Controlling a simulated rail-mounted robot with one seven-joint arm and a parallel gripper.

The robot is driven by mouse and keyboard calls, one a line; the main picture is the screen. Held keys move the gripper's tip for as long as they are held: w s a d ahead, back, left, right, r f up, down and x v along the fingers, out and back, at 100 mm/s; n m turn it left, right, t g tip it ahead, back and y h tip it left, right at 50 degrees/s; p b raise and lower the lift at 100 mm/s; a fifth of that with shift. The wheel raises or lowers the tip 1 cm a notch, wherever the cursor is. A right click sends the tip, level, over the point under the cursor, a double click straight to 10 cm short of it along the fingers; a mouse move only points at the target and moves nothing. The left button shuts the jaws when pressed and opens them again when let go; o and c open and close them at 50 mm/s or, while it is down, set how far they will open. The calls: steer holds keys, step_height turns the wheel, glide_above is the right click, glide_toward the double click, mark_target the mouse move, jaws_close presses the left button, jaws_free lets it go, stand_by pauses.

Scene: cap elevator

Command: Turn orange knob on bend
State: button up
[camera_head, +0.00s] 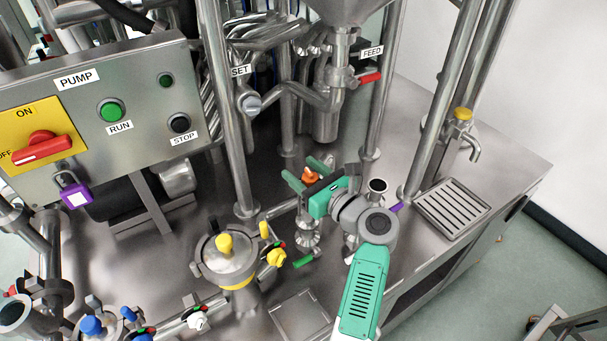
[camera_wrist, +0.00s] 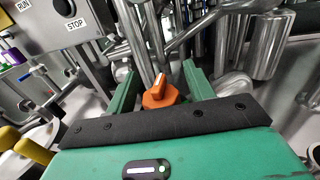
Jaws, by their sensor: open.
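The orange knob (camera_head: 310,176) sits on metal pipework near the middle of the steel deck in the head view. In the wrist view the orange knob (camera_wrist: 160,93) shows between my two green fingers, with a pale mark on its raised handle. My gripper (camera_head: 306,175) is green and open, its fingers on either side of the knob. In the wrist view my gripper (camera_wrist: 158,78) has a clear gap between each finger and the knob. Whether the fingertips reach level with the knob is hard to tell. The bend below the knob is mostly hidden by my gripper.
A pump panel (camera_head: 100,103) stands at the left. A vertical post (camera_head: 229,130) and the hopper pipe with a red handle (camera_head: 369,77) stand behind. A drain grate (camera_head: 452,208) lies at the right.

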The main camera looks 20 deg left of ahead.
steer(key=shift+a, duration=0.15)
steer(key=c, duration=1)
steer(key=shift+o, duration=0.2)
steer(key=n+g+y+b, duration=0.1)
steer(key=n+g+b, duration=0.1)
steer(key=g, duration=0.1)
steer(key=shift+f, duration=0.2)
steer(key=g+b, duration=0.1)
steer(key=n+g+b, duration=0.1)
steer(key=b, duration=0.1)
steer(key=shift+s+f+n+y, duration=0.2)
steer(key=shift+f+n+y, duration=0.05)
steer(key=shift+n+y, duration=0.05)
steer(key=shift+s+a+r+n+g+b, duration=0.15)
steer(key=shift+r+n+g+b, duration=0.2)
steer(key=shift+g+b, duration=0.4)
steer(key=o, duration=1)
steer(key=shift+r, duration=0.1)
steer(key=shift+c, duration=0.2)
